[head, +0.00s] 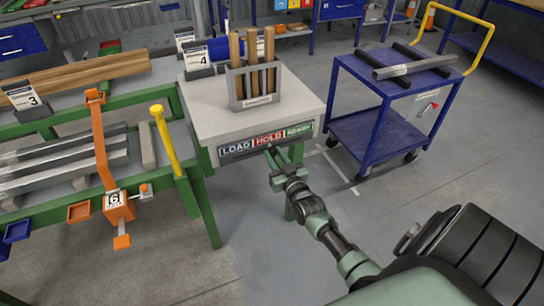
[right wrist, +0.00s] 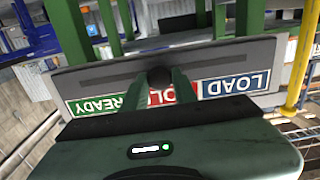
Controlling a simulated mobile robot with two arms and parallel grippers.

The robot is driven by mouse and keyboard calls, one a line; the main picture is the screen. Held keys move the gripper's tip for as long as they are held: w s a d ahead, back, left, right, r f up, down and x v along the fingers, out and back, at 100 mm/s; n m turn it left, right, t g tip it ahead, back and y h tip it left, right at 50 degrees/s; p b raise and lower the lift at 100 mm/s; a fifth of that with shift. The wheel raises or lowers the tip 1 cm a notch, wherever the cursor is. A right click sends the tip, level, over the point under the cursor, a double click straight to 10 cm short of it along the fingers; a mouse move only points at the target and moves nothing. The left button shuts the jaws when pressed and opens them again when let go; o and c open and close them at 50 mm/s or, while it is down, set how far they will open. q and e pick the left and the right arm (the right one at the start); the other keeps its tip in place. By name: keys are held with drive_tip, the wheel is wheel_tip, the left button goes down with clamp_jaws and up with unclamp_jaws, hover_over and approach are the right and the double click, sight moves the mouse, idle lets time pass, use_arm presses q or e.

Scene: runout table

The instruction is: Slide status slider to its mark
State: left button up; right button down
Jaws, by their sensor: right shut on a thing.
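The status slider's strip (head: 234,148) is on the front edge of the grey-topped table (head: 200,115), with LOAD in blue at left, HOLD in red in the middle and READY in green at right. My right gripper (head: 271,150) is at the strip, below HOLD. The right wrist view shows the strip upside down, with a dark slot (right wrist: 110,82) alongside the labels. There the two fingers of my right gripper (right wrist: 161,82) are shut on a dark round knob (right wrist: 160,75) in the slot, level with HOLD. The fingers partly cover HOLD and READY. My left gripper is not in view.
A metal holder (head: 253,100) with wooden handles stands on the table. A green rack (head: 60,160) with metal bars, an orange arm (head: 100,150) and a yellow handle (head: 165,135) is at left. A blue cart (head: 375,125) stands at right. The floor in front is clear.

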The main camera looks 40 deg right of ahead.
drive_tip(key=c, duration=1.1)
unclamp_jaws()
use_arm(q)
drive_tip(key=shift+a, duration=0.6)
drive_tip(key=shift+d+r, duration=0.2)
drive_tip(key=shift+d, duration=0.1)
use_arm(e)
drive_tip(key=v, duration=0.8)
drive_tip(key=shift+d, duration=0.1)
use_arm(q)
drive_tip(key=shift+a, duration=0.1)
use_arm(e)
drive_tip(key=shift+f, duration=0.15)
